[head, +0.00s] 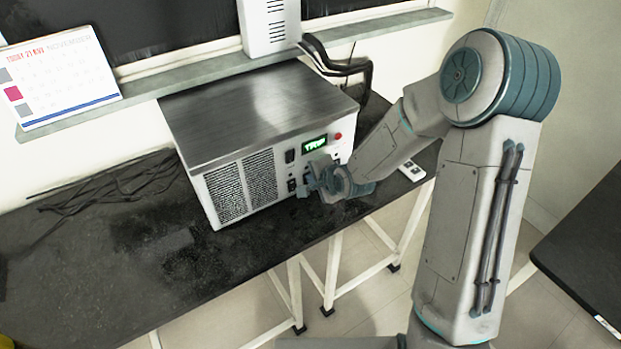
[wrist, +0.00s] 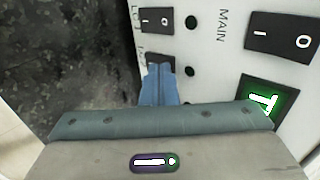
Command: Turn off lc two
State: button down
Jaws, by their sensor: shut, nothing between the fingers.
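A metal instrument box (head: 255,105) sits on the black bench, its white front panel facing me. In the wrist view, one small black rocker switch (wrist: 156,20) is marked I and O, with a partly cut-off "LC" label beside it. A second small rocker (wrist: 161,60) lies below it, partly hidden by my blue fingertips; its label is mostly hidden, so I cannot read which number it bears. My gripper (wrist: 159,72) is shut and empty, its tips at the second rocker; I cannot tell whether they touch it. In the head view my gripper (head: 308,188) is at the panel's lower right.
A larger MAIN rocker (wrist: 283,34) and a lit green display (wrist: 268,106) are on the same panel. Two small dark round spots sit beside the small rockers. A red button (head: 338,136) is right of the display. A white remote-like object (head: 412,171) lies on the bench.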

jog(key=shift+d, duration=0.1)
jog(key=shift+r, duration=0.2)
jog(key=shift+r+p, duration=0.6)
jog(key=shift+p, duration=0.15)
jog(key=p+v, duration=0.4)
jog(key=v, duration=0.9)
jog(key=shift+p, duration=0.3)
